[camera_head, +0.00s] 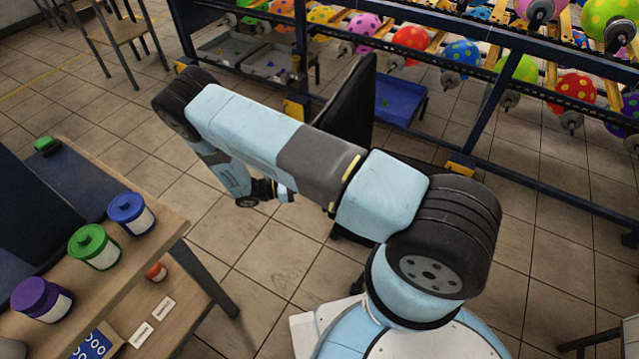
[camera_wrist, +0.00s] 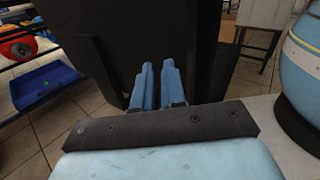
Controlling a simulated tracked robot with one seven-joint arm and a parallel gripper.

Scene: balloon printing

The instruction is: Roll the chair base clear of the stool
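A black chair (camera_head: 352,98) stands beyond my arm in the head view, its upright back showing above the arm. Its seat and base are mostly hidden behind the arm. In the wrist view a large black panel, likely the chair (camera_wrist: 110,45), fills the middle. My gripper (camera_wrist: 156,66) lies in front of this panel, its two light blue fingers close together with a narrow dark gap. I cannot tell whether they touch or pinch the panel. A wooden-seated stool (camera_head: 122,30) stands upper left in the head view.
A blue rack (camera_head: 480,120) with colourful balloons runs across the back, with a blue tray (camera_head: 400,100) below. A wooden bench (camera_head: 150,220) with several paint pots is at the left. Tiled floor (camera_head: 250,260) is open between bench and arm. Dark legs (camera_head: 590,342) show at lower right.

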